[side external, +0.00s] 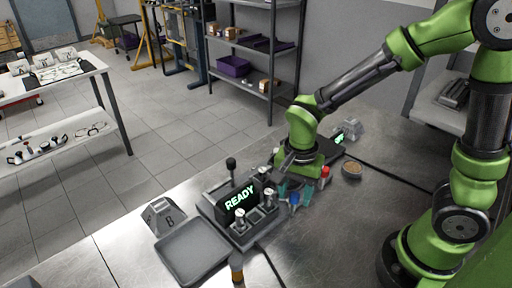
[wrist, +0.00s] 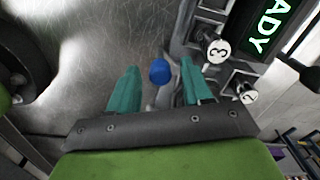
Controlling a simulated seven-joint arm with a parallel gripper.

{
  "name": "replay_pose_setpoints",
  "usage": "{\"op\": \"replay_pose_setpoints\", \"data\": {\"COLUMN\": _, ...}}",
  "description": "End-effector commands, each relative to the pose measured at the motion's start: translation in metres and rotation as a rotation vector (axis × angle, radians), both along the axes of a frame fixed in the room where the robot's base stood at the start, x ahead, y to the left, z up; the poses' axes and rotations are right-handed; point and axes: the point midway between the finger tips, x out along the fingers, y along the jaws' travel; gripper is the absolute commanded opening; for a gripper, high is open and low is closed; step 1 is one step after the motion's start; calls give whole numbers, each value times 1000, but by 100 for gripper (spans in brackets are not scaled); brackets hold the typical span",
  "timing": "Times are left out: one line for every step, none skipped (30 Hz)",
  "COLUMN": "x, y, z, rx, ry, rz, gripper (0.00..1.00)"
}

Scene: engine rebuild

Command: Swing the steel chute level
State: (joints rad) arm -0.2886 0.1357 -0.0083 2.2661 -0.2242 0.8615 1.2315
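My gripper (wrist: 160,66) is open, its two teal fingers apart. A blue round knob (wrist: 159,71) shows between the fingertips in the wrist view, with a gap on each side. A short grey piece shows below the knob, partly hidden. In the side view my gripper (side external: 287,190) is low at the right side of the grey fixture with the READY display (side external: 239,201). I cannot clearly make out the steel chute; my gripper and arm cover that area.
The fixture holds metal pieces, tagged 3 (wrist: 219,50) and 2 (wrist: 249,97) in the wrist view. A black-knobbed lever (side external: 231,164) stands behind the display. A grey tray (side external: 191,252) and block B (side external: 162,217) are left. A red-topped container (side external: 324,176) and round dish (side external: 352,170) are right.

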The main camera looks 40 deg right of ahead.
Motion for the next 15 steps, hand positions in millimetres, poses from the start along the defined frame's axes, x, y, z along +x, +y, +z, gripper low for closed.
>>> {"op": "replay_pose_setpoints", "data": {"x": 0, "y": 0, "z": 0, "rx": 0, "ry": 0, "rz": 0, "gripper": 41}}
{"op": "replay_pose_setpoints", "data": {"x": 0, "y": 0, "z": 0, "rx": 0, "ry": 0, "rz": 0, "gripper": 36}}
{"op": "replay_pose_setpoints", "data": {"x": 0, "y": 0, "z": 0, "rx": 0, "ry": 0, "rz": 0, "gripper": 30}}
{"op": "replay_pose_setpoints", "data": {"x": 0, "y": 0, "z": 0, "rx": 0, "ry": 0, "rz": 0, "gripper": 26}}
{"op": "replay_pose_setpoints", "data": {"x": 0, "y": 0, "z": 0, "rx": 0, "ry": 0, "rz": 0, "gripper": 21}}
{"op": "replay_pose_setpoints", "data": {"x": 0, "y": 0, "z": 0, "rx": 0, "ry": 0, "rz": 0, "gripper": 15}}
{"op": "replay_pose_setpoints", "data": {"x": 0, "y": 0, "z": 0, "rx": 0, "ry": 0, "rz": 0, "gripper": 10}}
{"op": "replay_pose_setpoints", "data": {"x": 0, "y": 0, "z": 0, "rx": 0, "ry": 0, "rz": 0, "gripper": 6}}
{"op": "replay_pose_setpoints", "data": {"x": 0, "y": 0, "z": 0, "rx": 0, "ry": 0, "rz": 0, "gripper": 0}}
{"op": "replay_pose_setpoints", "data": {"x": 0, "y": 0, "z": 0, "rx": 0, "ry": 0, "rz": 0, "gripper": 0}}
{"op": "replay_pose_setpoints", "data": {"x": 0, "y": 0, "z": 0, "rx": 0, "ry": 0, "rz": 1, "gripper": 0}}
{"op": "replay_pose_setpoints", "data": {"x": 0, "y": 0, "z": 0, "rx": 0, "ry": 0, "rz": 1, "gripper": 0}}
{"op": "replay_pose_setpoints", "data": {"x": 0, "y": 0, "z": 0, "rx": 0, "ry": 0, "rz": 2, "gripper": 0}}
{"op": "replay_pose_setpoints", "data": {"x": 0, "y": 0, "z": 0, "rx": 0, "ry": 0, "rz": 4, "gripper": 0}}
{"op": "replay_pose_setpoints", "data": {"x": 0, "y": 0, "z": 0, "rx": 0, "ry": 0, "rz": 9, "gripper": 0}}
